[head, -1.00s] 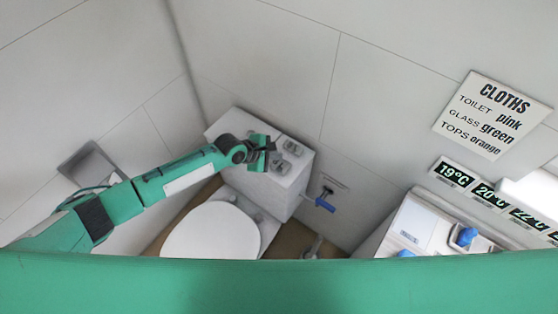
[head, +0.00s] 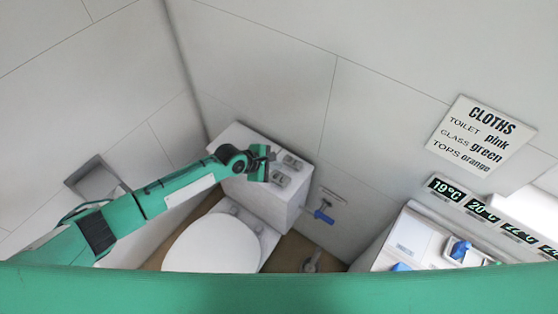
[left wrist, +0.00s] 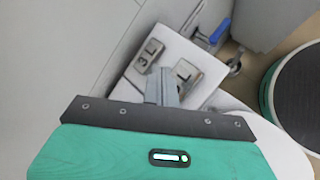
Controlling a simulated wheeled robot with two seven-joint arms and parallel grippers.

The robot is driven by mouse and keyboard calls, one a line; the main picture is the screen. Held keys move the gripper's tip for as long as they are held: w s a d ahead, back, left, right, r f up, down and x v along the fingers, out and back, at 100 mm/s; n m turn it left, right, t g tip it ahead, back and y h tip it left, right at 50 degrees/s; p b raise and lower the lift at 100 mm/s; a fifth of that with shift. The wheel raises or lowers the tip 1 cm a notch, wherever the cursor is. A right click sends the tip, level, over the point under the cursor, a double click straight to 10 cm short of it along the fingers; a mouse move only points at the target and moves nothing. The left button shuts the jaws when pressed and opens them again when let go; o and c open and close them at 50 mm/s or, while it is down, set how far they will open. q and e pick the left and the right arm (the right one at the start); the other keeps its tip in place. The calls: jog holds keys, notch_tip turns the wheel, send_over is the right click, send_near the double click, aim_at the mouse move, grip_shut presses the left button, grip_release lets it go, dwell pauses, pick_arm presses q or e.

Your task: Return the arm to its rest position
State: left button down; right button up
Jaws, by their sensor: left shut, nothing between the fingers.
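My left arm (head: 130,210) reaches in from the left, and its gripper (head: 265,163) is over the top of the white toilet cistern (head: 236,140). The left gripper is shut and empty; its closed fingers show in the left wrist view (left wrist: 162,88). Two grey flush buttons (head: 287,170) sit on the cistern top, just right of the gripper. In the left wrist view the buttons (left wrist: 148,52) are marked 3L and another partly hidden label. I cannot tell whether the fingertips touch the cistern. My right gripper is not in view.
The closed toilet lid (head: 212,243) is below the cistern. A blue-handled valve (head: 324,216) is on the wall to the right. A white unit with blue items (head: 460,249) stands at the lower right. A cloths sign (head: 482,134) and temperature displays (head: 447,188) hang on the right wall.

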pick_arm(q)
jog(key=s+d+r+m, duration=0.1)
jog(key=s+r+m, duration=0.1)
jog(key=s+m, duration=0.4)
jog(key=s+d+r+m, duration=0.1)
jog(key=s+r+m, duration=0.2)
jog(key=s, duration=0.5)
jog(key=s+a+r+m+g+y, duration=0.15)
jog(key=s+a+m+y, duration=0.25)
jog(key=s+a, duration=0.65)
jog(key=s+a+r+m+t+y, duration=0.1)
jog(key=s+a+r+m+y, duration=0.25)
jog(key=s+a, duration=0.65)
jog(key=w+a+f+g+b, duration=0.1)
jog(key=w+a+f, duration=0.1)
jog(key=f, duration=1.5)
jog(key=w+a+f+g+b, duration=0.1)
jog(key=f+b, duration=0.1)
jog(key=f, duration=1.4)
jog(key=s+a+f+b, duration=0.1)
jog(key=s+a+f, duration=0.1)
jog(key=s+f, duration=0.7)
jog(key=s+a+f+g+b, duration=0.1)
jog(key=s+f, duration=0.9)
jog(key=f, duration=0.5)
jog(key=shift+s+a+m+b, duration=0.3)
jog(key=shift+a+m+b, duration=0.05)
jog(key=shift+m, duration=0.1)
